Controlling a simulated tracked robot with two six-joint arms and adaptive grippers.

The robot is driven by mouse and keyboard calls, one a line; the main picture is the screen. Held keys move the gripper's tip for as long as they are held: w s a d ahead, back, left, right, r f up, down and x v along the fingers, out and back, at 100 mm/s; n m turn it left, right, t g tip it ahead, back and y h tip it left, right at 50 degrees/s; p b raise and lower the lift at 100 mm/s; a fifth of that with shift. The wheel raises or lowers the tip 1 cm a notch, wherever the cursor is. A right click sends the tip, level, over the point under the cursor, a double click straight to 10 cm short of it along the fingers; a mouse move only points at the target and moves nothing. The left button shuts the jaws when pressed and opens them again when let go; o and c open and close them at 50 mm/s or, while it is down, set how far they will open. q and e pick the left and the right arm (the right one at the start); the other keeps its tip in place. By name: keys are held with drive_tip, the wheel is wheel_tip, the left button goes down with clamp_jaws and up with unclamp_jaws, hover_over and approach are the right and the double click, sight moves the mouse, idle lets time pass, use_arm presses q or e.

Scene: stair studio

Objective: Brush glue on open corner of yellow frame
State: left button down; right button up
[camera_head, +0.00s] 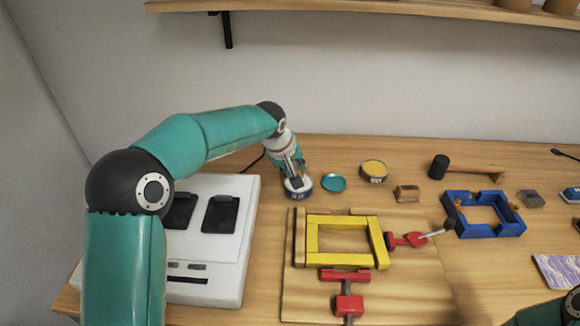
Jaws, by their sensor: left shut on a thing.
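The yellow frame (313,240) lies on a wooden board (295,290) in the middle of the table. Its right bar (380,245) sits slightly askew, and the exact gap at the open corner is too small to tell. A small blue glue pot (298,192) with white inside stands open behind the board. My left gripper (294,173) points down at the pot's mouth, shut on a small dark thing that looks like the glue brush, mostly hidden by the fingers. My right gripper is out of view; only part of that arm shows at the lower right.
Red clamps (349,304) (405,240) sit at the frame's front and right. A teal lid (333,183), yellow tin (373,171), wooden block (407,194), mallet (470,170) and blue frame (490,231) lie around. A white machine (225,265) stands left.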

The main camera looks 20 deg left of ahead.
use_arm(q)
drive_tip(key=shift+r+p, duration=1.95)
drive_tip(key=shift+r, duration=1.1)
